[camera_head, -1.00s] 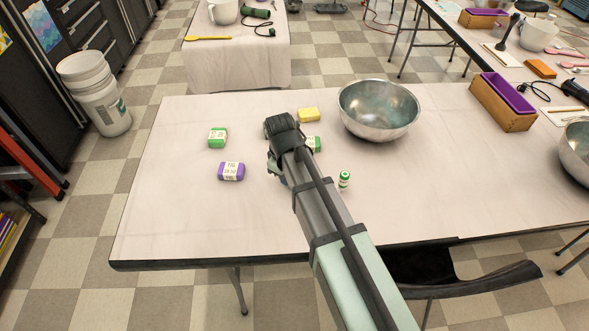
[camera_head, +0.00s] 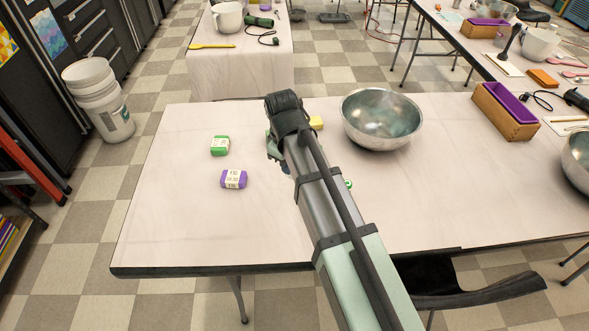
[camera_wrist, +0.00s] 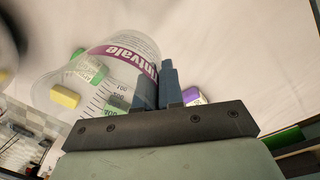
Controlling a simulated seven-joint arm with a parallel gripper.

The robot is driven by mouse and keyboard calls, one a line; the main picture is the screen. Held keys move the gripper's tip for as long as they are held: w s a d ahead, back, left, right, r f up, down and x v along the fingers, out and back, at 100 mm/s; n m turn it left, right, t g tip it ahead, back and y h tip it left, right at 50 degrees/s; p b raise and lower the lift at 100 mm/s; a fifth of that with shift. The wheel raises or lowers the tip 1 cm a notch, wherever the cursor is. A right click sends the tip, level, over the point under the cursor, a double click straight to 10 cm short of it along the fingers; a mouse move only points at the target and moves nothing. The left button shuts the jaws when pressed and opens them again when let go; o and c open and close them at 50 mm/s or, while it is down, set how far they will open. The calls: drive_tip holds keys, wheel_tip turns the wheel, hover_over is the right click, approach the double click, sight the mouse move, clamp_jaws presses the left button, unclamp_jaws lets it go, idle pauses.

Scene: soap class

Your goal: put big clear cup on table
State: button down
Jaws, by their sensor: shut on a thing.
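The big clear cup (camera_wrist: 118,62), with a purple printed band and black measuring marks, shows in the wrist view. My gripper (camera_wrist: 157,78) is shut on its wall, one blue-grey finger on each side. The cup is tilted in this view, and soap bars show through or beside it. In the head view my gripper (camera_head: 276,150) is over the back middle of the table (camera_head: 190,225). My arm hides the cup there, and I cannot tell its height above the table.
A green soap (camera_head: 220,146) and a purple soap (camera_head: 233,179) lie left of my arm. A yellow soap (camera_head: 316,122) and a metal bowl (camera_head: 382,125) are to its right. A wooden box (camera_head: 504,112) stands further right. The table's front left is clear.

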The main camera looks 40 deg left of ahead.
drive_tip(key=shift+r, duration=0.5)
drive_tip(key=w+d+m, duration=0.6)
drive_tip(key=w+d, duration=1.8)
drive_tip(key=w, duration=0.2)
drive_tip(key=w+d+m, duration=0.2)
drive_tip(key=w+d, duration=0.5)
drive_tip(key=d, duration=0.4)
drive_tip(key=w+d+m, duration=0.1)
drive_tip(key=w+d, duration=0.6)
drive_tip(key=d, duration=0.4)
drive_tip(key=w+d+m, duration=0.2)
drive_tip(key=w+d, duration=0.6)
drive_tip(key=d, duration=0.3)
drive_tip(key=w+n, duration=0.7)
drive_tip(key=n, duration=0.3)
drive_tip(key=shift+d+f, duration=0.2)
drive_tip(key=shift+f, duration=4.65)
drive_tip(key=shift+f, duration=0.1)
